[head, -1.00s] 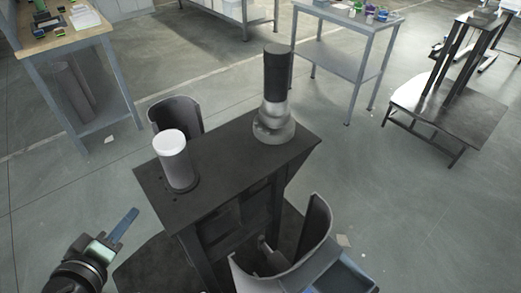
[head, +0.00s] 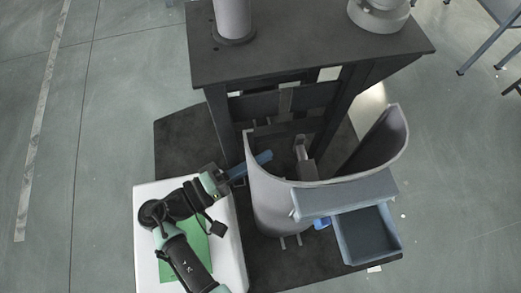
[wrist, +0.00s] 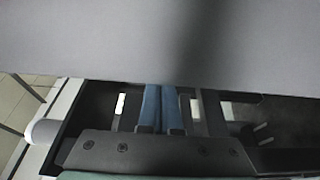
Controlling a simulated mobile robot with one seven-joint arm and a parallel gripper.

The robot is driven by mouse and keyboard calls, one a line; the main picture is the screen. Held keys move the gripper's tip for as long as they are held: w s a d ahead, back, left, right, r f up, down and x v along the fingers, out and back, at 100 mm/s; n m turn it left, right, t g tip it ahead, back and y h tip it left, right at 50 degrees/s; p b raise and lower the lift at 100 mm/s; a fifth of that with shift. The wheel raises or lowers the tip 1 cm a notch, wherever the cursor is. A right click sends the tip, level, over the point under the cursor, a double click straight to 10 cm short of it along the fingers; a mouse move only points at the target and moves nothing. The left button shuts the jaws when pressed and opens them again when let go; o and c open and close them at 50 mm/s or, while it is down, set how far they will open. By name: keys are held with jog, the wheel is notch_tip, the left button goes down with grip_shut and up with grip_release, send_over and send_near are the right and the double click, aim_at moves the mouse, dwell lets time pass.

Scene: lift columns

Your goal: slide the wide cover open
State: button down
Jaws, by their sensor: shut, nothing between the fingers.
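A wide, curved grey cover (head: 282,207) stands upright around the front of the dark column stand in the head view. Its left end rises near my gripper (head: 262,158), and its right end flares up to the right. My gripper's blue fingers are together and empty, just over or beside the cover's upper left edge; I cannot tell whether they touch it. In the wrist view the two blue fingers (wrist: 161,108) lie side by side, and a large smooth grey surface, likely the cover (wrist: 110,40), fills the top and hides what is beyond.
A dark tabletop (head: 300,65) carries a grey cylinder (head: 233,20) and a round metal base (head: 379,14). A grey ledge (head: 343,193) and an open blue-grey tray (head: 368,235) sit at the cover's front right. A dark plate (head: 180,140) lies beneath. Floor at left is clear.

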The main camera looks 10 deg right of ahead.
jog(key=x, duration=0.6)
jog(key=shift+d, duration=0.3)
jog(key=shift+w, duration=0.15)
jog(key=shift+s+p, duration=0.3)
jog(key=shift+s, duration=0.25)
